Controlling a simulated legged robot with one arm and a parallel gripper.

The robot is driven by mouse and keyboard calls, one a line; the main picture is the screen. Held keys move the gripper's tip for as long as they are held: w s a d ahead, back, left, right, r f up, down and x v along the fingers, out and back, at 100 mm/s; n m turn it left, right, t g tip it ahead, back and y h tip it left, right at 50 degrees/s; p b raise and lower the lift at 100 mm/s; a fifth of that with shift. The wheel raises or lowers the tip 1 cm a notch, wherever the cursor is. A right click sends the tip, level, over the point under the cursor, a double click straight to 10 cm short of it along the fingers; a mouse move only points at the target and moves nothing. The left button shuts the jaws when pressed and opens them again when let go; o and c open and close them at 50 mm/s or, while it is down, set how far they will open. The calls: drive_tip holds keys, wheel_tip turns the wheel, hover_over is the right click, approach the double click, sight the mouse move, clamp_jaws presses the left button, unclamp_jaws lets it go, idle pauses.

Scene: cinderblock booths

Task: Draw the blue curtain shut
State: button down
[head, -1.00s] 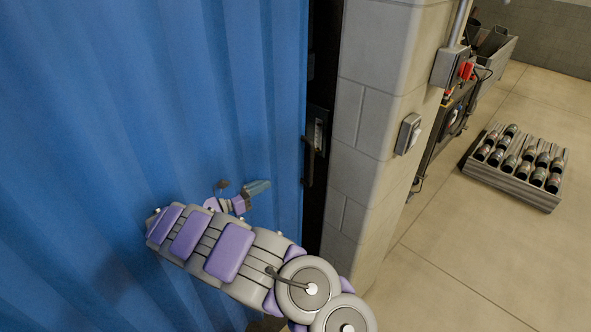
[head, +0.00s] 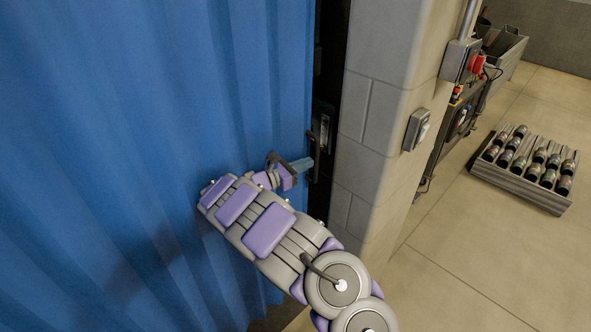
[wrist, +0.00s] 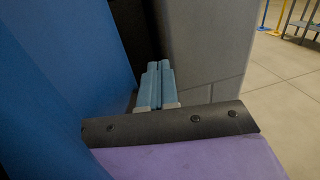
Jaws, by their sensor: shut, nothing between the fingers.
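The blue curtain (head: 130,110) hangs in folds across the left and middle of the head view. Its right edge lies near the block wall, with a dark strip between them. In the wrist view the curtain (wrist: 55,80) fills the left side. My gripper (head: 304,163) is shut and empty, in front of the curtain's right edge, beside a dark handle (head: 317,160) on the dark strip. In the wrist view the light blue fingers of my gripper (wrist: 157,85) are together and point toward the dark gap. I cannot tell whether they touch the curtain or the handle.
A grey cinderblock wall (head: 375,130) stands right of the curtain, with a switch box (head: 416,130) on it. A crate (head: 520,185) holding several bottle-like cylinders sits on the floor at right. The floor around it is clear.

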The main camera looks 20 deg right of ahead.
drive_tip(key=shift+d, duration=0.1)
drive_tip(key=w+d, duration=0.3)
drive_tip(key=d, duration=0.6)
drive_tip(key=shift+w+r+p, duration=0.15)
drive_tip(key=shift+r+p, duration=0.05)
drive_tip(key=shift+p, duration=0.15)
